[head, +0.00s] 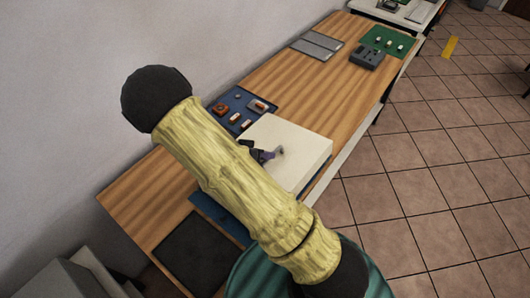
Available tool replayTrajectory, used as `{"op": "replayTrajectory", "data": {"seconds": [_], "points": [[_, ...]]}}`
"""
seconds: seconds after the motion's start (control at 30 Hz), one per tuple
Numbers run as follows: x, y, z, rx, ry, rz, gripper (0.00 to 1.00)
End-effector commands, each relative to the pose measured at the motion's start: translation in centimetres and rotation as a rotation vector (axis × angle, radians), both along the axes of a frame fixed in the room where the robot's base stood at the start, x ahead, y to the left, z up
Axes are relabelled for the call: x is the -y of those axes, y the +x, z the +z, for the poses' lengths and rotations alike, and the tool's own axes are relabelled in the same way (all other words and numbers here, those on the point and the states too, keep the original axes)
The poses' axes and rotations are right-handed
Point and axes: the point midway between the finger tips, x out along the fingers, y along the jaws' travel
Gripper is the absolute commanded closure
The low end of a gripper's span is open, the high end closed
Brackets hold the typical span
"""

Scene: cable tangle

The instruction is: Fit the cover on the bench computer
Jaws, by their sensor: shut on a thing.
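The cover (300,137) is a cream, box-like lid over the middle of the wooden bench. My gripper (268,154) is at the top of the cover, shut on a small grip on it. My yellow arm reaches across the bench from the lower right and hides part of the cover's left side. The bench computer cannot be made out; the cover and my arm block the view there. I cannot tell whether the cover is seated or held slightly above what is under it.
A blue tray (237,98) with several small parts lies behind the cover, near the wall. A black mat (197,255) lies at the near end of the bench (135,200). Grey panels (316,44), a dark grey device (367,57) and a green mat (380,37) are at the far end.

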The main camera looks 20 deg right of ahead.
Motion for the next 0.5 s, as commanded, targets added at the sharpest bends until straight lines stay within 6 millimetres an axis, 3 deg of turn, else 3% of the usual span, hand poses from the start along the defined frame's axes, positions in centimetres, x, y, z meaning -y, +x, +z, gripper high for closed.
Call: {"op": "replayTrajectory", "data": {"seconds": [0.5], "points": [[0.0,0.0,-4.4,-0.001,0.000,0.001,1.00]]}}
